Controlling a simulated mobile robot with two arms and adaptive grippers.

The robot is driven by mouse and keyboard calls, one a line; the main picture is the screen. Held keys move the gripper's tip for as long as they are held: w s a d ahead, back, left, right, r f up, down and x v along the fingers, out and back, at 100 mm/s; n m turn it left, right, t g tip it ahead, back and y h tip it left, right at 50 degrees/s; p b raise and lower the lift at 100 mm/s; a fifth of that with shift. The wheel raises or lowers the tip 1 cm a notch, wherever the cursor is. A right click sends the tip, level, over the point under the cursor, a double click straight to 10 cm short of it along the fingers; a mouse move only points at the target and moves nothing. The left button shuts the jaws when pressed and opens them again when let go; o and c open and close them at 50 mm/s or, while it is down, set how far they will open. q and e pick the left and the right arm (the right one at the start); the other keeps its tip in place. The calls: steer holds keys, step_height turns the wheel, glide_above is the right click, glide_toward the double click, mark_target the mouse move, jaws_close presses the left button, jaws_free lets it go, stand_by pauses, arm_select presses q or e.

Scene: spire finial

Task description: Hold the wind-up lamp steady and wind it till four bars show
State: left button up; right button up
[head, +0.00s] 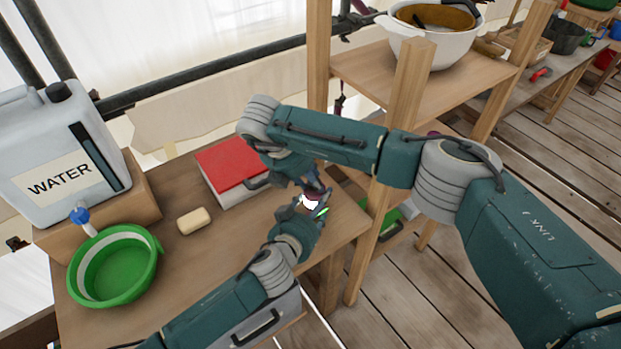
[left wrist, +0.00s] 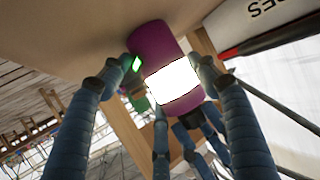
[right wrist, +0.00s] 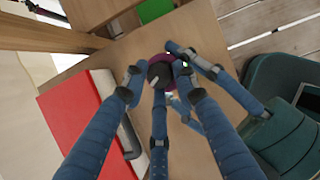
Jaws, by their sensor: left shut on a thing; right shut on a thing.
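The wind-up lamp (head: 309,203) is a small purple cylinder with a glowing white band, held above the front right part of the table. It shows large in the left wrist view (left wrist: 172,86). A small green lit display (left wrist: 136,63) is on its side; I cannot count its bars. My left gripper (left wrist: 165,72) is shut around the lamp's body. My right gripper (right wrist: 159,73) is shut on a small dark part at the lamp's end, seemingly its crank or knob, largely hidden by the fingers. The purple body is partly hidden behind that part.
A red-topped box (head: 238,165) lies on the table (head: 185,262) behind the grippers. A soap bar (head: 193,221), green basin (head: 113,266) and water container (head: 62,150) stand to the left. A shelf post (head: 398,130) rises close behind my right arm.

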steer(key=shift+w+d, duration=0.1)
steer(key=shift+d, duration=0.15)
steer(key=o, duration=1)
steer(key=shift+c, duration=0.2)
steer(key=shift+o, duration=0.8)
steer(key=shift+a, duration=0.1)
steer(key=shift+s+a+r, duration=0.15)
steer(key=shift+s+r, duration=0.05)
steer(key=v, duration=0.7)
steer(key=shift+r, duration=0.3)
steer(key=shift+s, duration=0.1)
